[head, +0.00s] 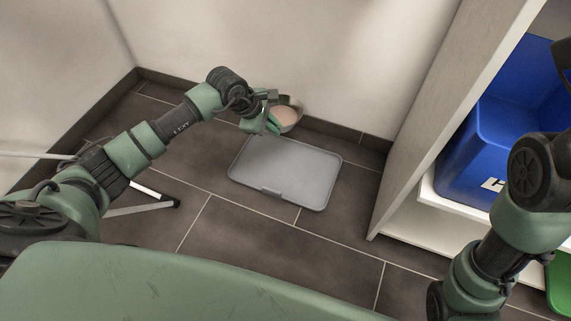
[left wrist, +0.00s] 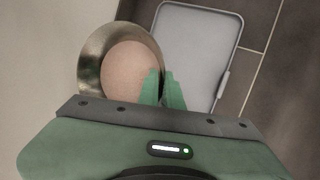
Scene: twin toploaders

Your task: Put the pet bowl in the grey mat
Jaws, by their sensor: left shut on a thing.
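The pet bowl (head: 286,115) is a metal bowl with a pinkish-tan inside. In the head view it is at the far edge of the grey mat, near the wall. The grey mat (head: 285,172) lies flat on the dark tiled floor and looks bare. My left gripper (head: 270,126) is shut on the bowl's rim. In the left wrist view the green fingers (left wrist: 164,90) close on the right side of the bowl (left wrist: 92,68), and the mat (left wrist: 198,45) lies to the right. I cannot tell how high the bowl is held. My right gripper is out of view.
A white shelf unit (head: 415,225) stands to the right with a blue bin (head: 485,150) in it. Part of a green object (head: 560,285) shows at the lower right. A thin metal stand (head: 150,200) is on the floor at left. The floor in front of the mat is clear.

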